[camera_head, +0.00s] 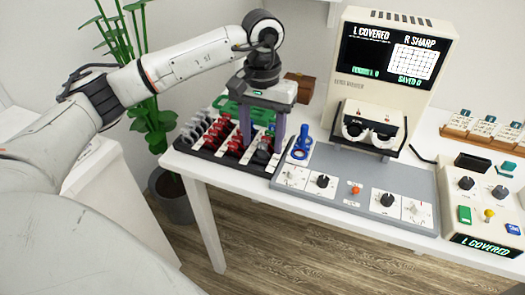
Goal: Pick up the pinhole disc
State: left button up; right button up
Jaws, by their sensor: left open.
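A black tray (207,153) at the table's left end holds rows of grey, red and dark lens pieces. A dark, round-looking piece (262,154) stands at the tray's right end, low between my left gripper's fingers; I take it for the pinhole disc, but its holes are too small to see. My left gripper (262,143) points down over this end of the tray, its two grey-violet fingers apart on either side of the dark piece. It is open, and contact with the piece cannot be told. My right gripper is not in view.
A green-handled piece (238,111) lies behind the tray. A blue upright piece (302,141) stands close right, on a grey knob panel (352,190). Behind stands a cream viewer (420,77) with a screen reading "L COVERED" and "R SHARP". A control box (481,213) is at right.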

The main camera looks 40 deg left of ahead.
aim_at(262, 153)
pick_arm(q)
notch_tip(262, 153, down, 2)
jog(key=shift+f, duration=0.1)
jog(key=c, duration=1.1)
jog(key=shift+c, duration=0.2)
